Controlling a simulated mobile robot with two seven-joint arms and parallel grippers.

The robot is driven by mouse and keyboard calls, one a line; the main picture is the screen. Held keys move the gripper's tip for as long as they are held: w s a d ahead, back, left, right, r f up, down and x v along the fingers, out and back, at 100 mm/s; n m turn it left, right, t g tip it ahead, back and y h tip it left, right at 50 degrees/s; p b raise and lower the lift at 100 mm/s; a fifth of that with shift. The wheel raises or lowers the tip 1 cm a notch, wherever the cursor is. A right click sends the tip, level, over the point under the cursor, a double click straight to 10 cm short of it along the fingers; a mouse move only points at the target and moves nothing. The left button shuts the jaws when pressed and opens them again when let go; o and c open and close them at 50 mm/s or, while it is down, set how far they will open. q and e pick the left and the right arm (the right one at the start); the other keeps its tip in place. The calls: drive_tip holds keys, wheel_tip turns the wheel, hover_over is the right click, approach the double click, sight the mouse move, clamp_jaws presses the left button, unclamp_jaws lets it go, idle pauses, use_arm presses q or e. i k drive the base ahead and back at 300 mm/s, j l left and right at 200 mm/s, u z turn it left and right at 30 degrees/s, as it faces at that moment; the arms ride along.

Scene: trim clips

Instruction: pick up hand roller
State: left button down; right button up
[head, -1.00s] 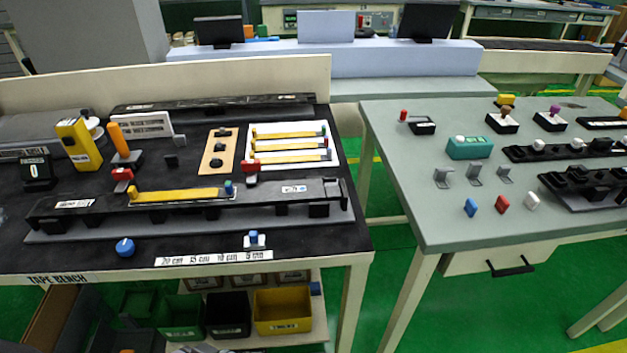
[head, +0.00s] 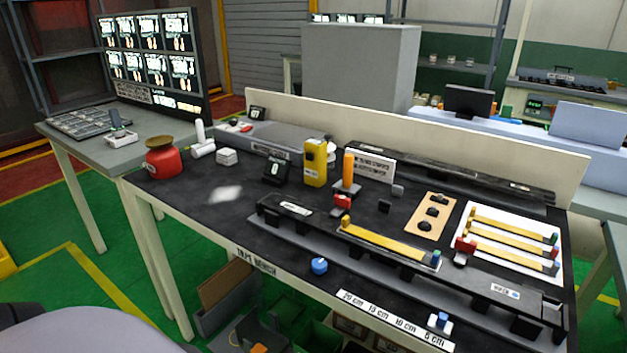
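An upright orange handle (head: 348,166) stands on a small grey base on the black tape bench (head: 215,212), right of a yellow box-shaped device (head: 316,163). It looks like the hand roller, but its roller part is too small to make out. Neither of my grippers is in view.
A long black fixture (head: 470,285) with a yellow strip (head: 385,240) runs along the bench front. A blue knob (head: 319,266) sits near the front edge. A red container (head: 163,160) stands at the left end.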

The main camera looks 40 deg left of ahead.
sight(346, 185)
drive_tip(key=u, duration=1.05)
